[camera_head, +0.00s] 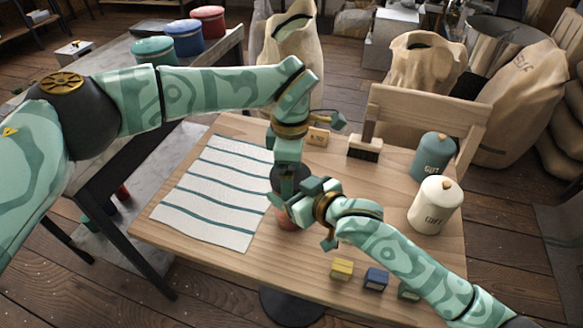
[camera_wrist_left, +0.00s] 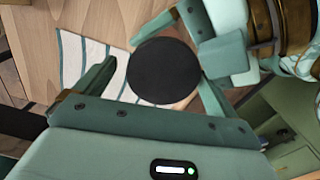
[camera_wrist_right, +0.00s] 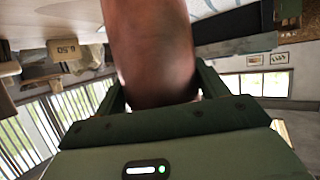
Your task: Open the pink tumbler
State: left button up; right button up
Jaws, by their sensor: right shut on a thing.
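The pink tumbler (camera_head: 286,219) stands on the wooden table, mostly hidden by my grippers. Its round black lid (camera_wrist_left: 165,70) is on top, seen from above in the left wrist view. My left gripper (camera_head: 286,180) comes down over the lid from above. Its fingers are spread on either side of the lid, with a gap at the left finger. My right gripper (camera_head: 297,208) is shut on the tumbler's body from the right side. The body also fills the middle of the right wrist view (camera_wrist_right: 150,50), between the fingers.
A striped cloth (camera_head: 215,195) lies left of the tumbler. A brush (camera_head: 365,149), a teal canister (camera_head: 432,155) and a white canister (camera_head: 435,204) stand to the right. Small yellow (camera_head: 342,268) and blue (camera_head: 376,278) blocks lie near the front edge, by my right arm.

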pick_arm(q)
jog(key=shift+s, duration=0.15)
notch_tip(320, 180, up, 5)
jog(key=shift+d+f, duration=0.1)
jog(key=shift+c, duration=0.3)
jog(key=shift+w+r+m, duration=0.2)
jog(key=shift+r+m, duration=0.15)
jog(key=shift+r, duration=0.25)
jog(key=shift+w+r+m, duration=0.15)
jog(key=shift+r+m, duration=0.2)
jog(key=shift+r, duration=0.25)
jog(key=shift+r+m, duration=0.3)
jog(key=shift+m, duration=0.6)
jog(key=m, duration=0.2)
jog(key=shift+s+m, duration=0.25)
jog(key=shift+m, duration=0.15)
jog(key=shift+f+m, duration=0.15)
jog(key=shift+m, duration=0.15)
notch_tip(320, 180, down, 8)
jog(key=shift+r, duration=0.2)
